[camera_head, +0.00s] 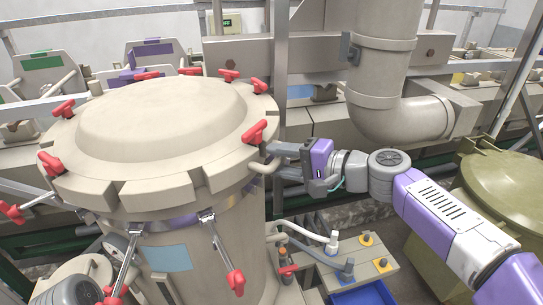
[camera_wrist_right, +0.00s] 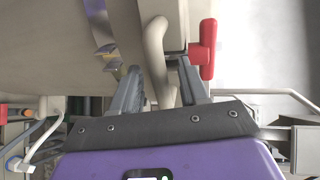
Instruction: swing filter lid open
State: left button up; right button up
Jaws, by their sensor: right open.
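The filter lid (camera_head: 150,120) is a large round beige cover with a raised middle and notched rim. It sits level and closed on the filter body (camera_head: 225,245). A bent beige handle (camera_head: 259,166) sticks out from the lid's right side; it also shows in the right wrist view (camera_wrist_right: 158,50). My right gripper (camera_head: 277,160) is at this handle. Its open fingers stand on either side of the handle in the right wrist view (camera_wrist_right: 158,80), and I see a gap between them. Contact cannot be told. My left gripper is not in view.
Several red-handled clamps, one at the rim (camera_head: 260,131), ring the lid; some front ones, like this clamp (camera_head: 235,280), hang down. A large beige pipe (camera_head: 382,75) stands behind right. An olive drum (camera_head: 520,190) is at far right, and a blue bin (camera_head: 363,294) is below.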

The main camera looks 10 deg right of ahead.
jog(key=shift+x, duration=1.3)
grip_shut()
